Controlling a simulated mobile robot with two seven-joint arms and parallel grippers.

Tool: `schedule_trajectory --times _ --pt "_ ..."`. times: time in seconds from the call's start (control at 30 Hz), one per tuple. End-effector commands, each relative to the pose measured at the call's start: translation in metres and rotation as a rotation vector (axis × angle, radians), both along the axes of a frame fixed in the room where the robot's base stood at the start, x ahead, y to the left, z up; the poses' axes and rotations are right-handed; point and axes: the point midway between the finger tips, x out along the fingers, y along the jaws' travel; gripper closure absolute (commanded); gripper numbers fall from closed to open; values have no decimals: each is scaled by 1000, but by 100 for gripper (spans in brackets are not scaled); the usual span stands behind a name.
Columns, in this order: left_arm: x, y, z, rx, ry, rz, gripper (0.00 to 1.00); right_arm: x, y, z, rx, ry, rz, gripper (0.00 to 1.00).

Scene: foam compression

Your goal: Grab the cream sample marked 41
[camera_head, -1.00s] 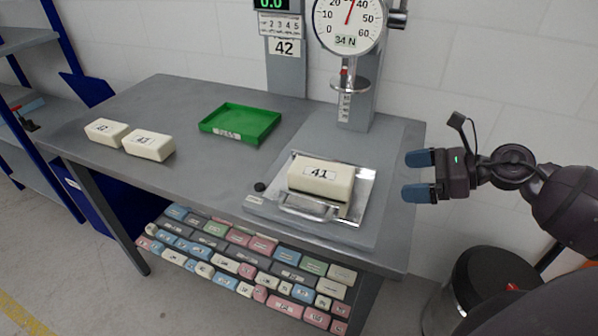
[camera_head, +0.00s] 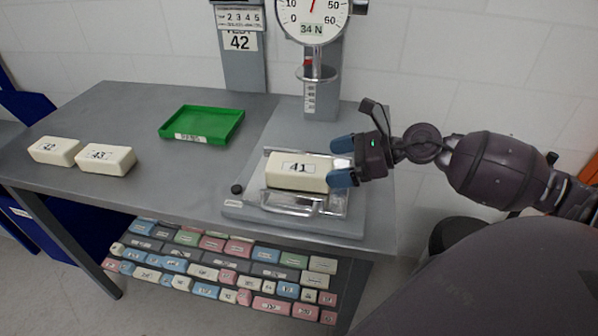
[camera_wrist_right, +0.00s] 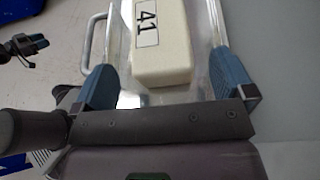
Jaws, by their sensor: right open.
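The cream sample marked 41 (camera_head: 297,171) lies flat on the metal tray (camera_head: 322,204) of the press, label up. My right gripper (camera_head: 342,162) is open at the right end of the sample, its two blue fingers pointing left. In the right wrist view the near end of the sample (camera_wrist_right: 161,50) lies between the spread fingers of the gripper (camera_wrist_right: 166,82), with a gap on each side. My left gripper is not in the head view; a dark gripper-like part at the left edge of the wrist view is small and unclear.
Cream samples 42 (camera_head: 54,151) and 43 (camera_head: 105,158) lie at the table's left. A green tray (camera_head: 201,123) stands behind. The press plate (camera_head: 316,76) hangs above and behind sample 41. Many small blocks fill the shelf below.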

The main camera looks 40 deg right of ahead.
Motion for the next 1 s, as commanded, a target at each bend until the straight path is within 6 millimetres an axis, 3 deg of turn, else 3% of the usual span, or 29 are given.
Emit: schedule_trajectory --times 0.5,0.83,0.87,1.0 --pt "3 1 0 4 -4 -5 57 32 30 -18 0 0 0 0" --pt "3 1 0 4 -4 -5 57 35 33 -20 0 1 0 0" --pt "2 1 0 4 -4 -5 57 35 33 -20 0 1 0 2" --pt "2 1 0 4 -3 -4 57 35 33 -20 0 1 0 23"
